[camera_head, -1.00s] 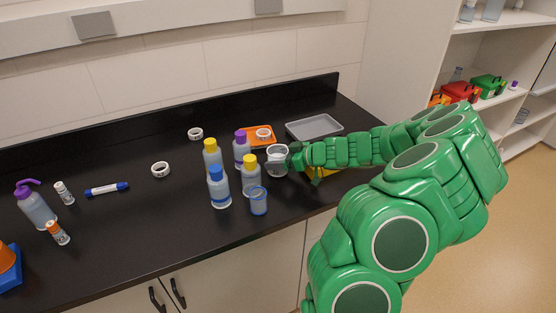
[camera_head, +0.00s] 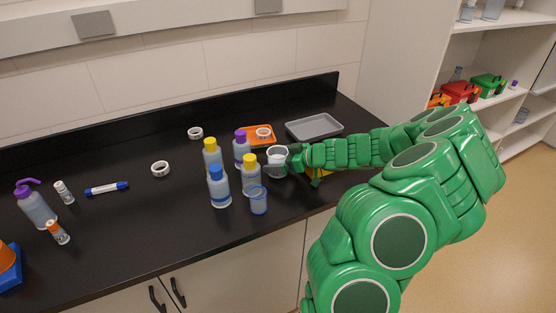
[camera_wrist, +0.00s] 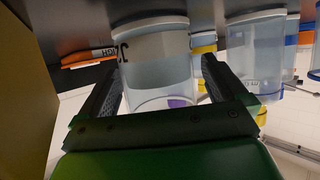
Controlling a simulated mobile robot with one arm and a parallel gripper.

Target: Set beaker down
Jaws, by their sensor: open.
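A clear beaker (camera_head: 277,162) stands on the black counter in the head view, right of the bottles. In the wrist view the beaker (camera_wrist: 157,65) fills the space between my fingers. My gripper (camera_head: 292,160) is at the beaker's right side in the head view. In the wrist view my gripper (camera_wrist: 165,88) is open, with one finger on each side of the beaker and a gap showing at the right finger.
Several capped bottles (camera_head: 219,187) and a blue-tinted cup (camera_head: 258,201) stand close on the left.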

